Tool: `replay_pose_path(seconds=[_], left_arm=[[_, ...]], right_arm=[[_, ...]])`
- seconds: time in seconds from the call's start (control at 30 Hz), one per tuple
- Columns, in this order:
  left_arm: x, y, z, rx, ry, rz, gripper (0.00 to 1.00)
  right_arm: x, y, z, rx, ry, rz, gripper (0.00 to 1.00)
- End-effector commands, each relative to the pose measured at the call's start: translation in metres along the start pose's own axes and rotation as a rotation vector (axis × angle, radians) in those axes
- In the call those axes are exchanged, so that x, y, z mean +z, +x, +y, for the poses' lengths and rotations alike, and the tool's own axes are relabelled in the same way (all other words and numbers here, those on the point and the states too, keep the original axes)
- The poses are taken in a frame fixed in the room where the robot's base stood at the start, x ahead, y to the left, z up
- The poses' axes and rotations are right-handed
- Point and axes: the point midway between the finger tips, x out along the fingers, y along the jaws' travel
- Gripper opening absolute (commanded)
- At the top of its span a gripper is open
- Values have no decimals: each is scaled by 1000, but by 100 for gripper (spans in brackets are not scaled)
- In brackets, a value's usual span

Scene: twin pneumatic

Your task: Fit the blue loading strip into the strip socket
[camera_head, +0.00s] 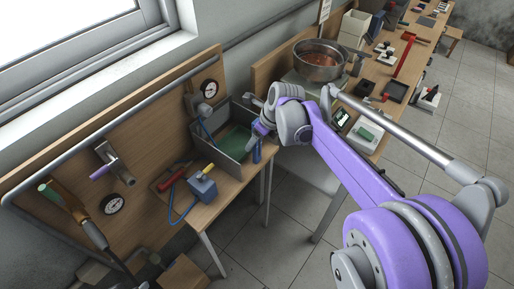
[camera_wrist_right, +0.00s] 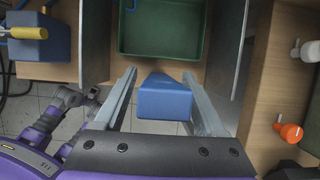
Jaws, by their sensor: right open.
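The blue block between my right fingers, which looks like the loading strip (camera_wrist_right: 165,99), shows in the right wrist view at the front of the bench. A small blue piece (camera_head: 257,152) shows beside the gripper in the head view. My right gripper (camera_wrist_right: 159,74) is open, one finger on each side of the blue block, with gaps visible. In the head view my purple right arm hides much of the gripper. I cannot make out the strip socket for certain. My left gripper is not in view.
A green tray (camera_wrist_right: 160,48) lies between upright grey panels beyond the blue block. A blue box with a yellow handle (camera_head: 203,187) stands on the bench to the left. A metal bowl (camera_head: 318,62) is on the right. Orange and white parts (camera_wrist_right: 290,130) lie on a wooden shelf.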

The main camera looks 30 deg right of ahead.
Motion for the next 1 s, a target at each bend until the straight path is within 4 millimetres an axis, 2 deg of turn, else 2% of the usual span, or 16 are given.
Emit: replay_pose_path(seconds=[0.03, 0.07, 0.43, 0.83, 1.0], left_arm=[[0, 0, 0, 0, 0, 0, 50], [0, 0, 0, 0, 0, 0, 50], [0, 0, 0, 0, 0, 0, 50], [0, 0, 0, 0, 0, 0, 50], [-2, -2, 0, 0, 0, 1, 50]], right_arm=[[0, 0, 0, 0, 0, 0, 72], [0, 0, 0, 0, 0, 0, 67], [0, 0, 0, 0, 0, 0, 0], [0, -2, 0, 0, 0, -1, 0], [8, -19, 0, 0, 0, -1, 0]])
